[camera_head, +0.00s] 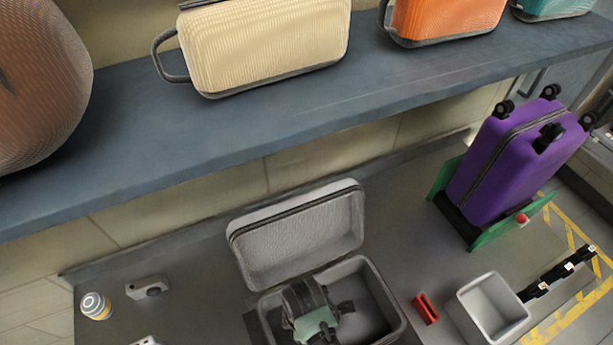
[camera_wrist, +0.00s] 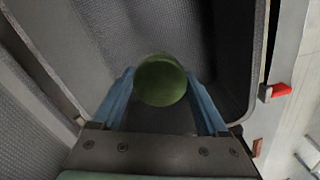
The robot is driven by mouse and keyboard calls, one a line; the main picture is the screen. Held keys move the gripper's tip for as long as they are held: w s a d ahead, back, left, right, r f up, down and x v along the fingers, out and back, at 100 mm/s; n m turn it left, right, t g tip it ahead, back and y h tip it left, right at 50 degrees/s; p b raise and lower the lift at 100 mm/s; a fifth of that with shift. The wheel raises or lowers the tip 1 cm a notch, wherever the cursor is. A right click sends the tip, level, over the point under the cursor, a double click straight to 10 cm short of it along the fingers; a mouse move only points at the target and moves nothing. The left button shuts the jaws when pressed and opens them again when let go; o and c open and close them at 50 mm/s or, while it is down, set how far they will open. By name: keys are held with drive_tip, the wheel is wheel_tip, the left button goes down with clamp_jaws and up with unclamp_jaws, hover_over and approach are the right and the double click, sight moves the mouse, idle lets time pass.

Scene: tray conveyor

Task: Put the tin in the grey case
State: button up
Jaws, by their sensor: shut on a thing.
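The grey case (camera_head: 300,235) lies open on the worktop in the head view, its lid raised at the back. Its inner wall (camera_wrist: 240,65) surrounds my gripper in the wrist view. My gripper (camera_head: 316,322) is inside the case's lower half, towards its left side. In the wrist view my gripper (camera_wrist: 160,85) has its two blue fingers on either side of a round, dark green tin (camera_wrist: 160,80) and is shut on it. The head view hides the tin behind my arm. I cannot tell whether the tin touches the case floor.
A red block (camera_head: 425,308) and a light grey bin (camera_head: 490,308) stand right of the case. A purple suitcase (camera_head: 510,160) sits on a green stand. A small can (camera_head: 96,306) and a grey device (camera_head: 148,287) lie left. A shelf (camera_head: 260,115) with bags runs behind.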

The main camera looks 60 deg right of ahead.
drive_tip(key=shift+f, duration=2.15)
drive_tip(key=shift+f+b, duration=0.3)
drive_tip(key=o, duration=1.3)
drive_tip(key=shift+r, duration=0.1)
drive_tip(key=shift+r, duration=0.1)
wheel_tip(320, 180, up, 12)
drive_tip(key=shift+r+p, duration=0.1)
drive_tip(key=shift+p, duration=0.3)
